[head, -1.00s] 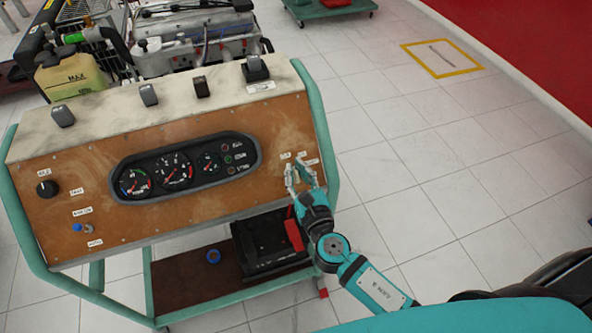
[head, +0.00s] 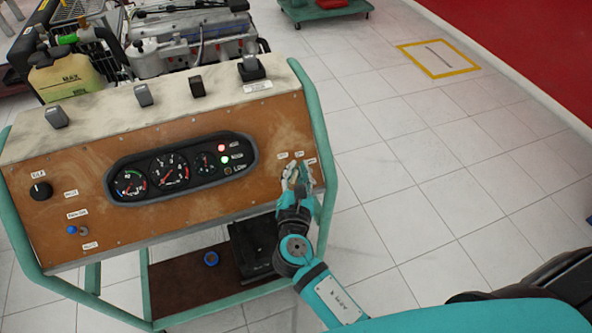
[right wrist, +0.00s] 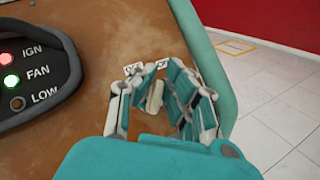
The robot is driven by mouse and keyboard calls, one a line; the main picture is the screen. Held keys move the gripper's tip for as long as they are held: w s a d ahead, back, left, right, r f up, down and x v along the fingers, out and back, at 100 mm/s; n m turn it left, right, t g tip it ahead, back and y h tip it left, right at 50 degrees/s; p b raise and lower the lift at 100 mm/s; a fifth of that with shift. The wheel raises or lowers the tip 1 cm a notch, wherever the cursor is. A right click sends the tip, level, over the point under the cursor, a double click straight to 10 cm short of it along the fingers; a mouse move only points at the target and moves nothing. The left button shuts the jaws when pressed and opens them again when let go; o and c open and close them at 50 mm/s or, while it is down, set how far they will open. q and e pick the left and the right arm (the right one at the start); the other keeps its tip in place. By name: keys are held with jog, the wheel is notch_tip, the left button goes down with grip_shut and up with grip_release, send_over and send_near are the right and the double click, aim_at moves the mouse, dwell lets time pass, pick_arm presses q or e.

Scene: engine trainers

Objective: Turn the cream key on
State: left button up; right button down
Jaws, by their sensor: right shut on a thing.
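The cream key (right wrist: 155,97) is at the right end of the brown control panel (head: 120,228), under small white labels. In the right wrist view it stands tilted between the fingers of my right gripper (right wrist: 150,84). My right gripper, also in the head view (head: 297,176), is shut on the key at the panel face. The fingers hide most of the key in the head view. The red IGN lamp (right wrist: 9,58) and the green FAN lamp (right wrist: 11,82) are lit. The LOW lamp (right wrist: 16,103) is dark. My left gripper is not in view.
The gauge cluster (head: 181,169) is left of the gripper. A black selector knob (head: 41,190) and a blue toggle switch (head: 72,229) are at the panel's left. The green frame tube (head: 322,150) runs close on the gripper's right. Clear tiled floor lies beyond.

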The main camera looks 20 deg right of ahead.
jog(key=shift+m+g+h, duration=0.3)
jog(key=shift+m+h, duration=0.1)
jog(key=shift+m, duration=0.3)
jog(key=c, duration=1.4)
grip_release()
jog(key=v, duration=1.2)
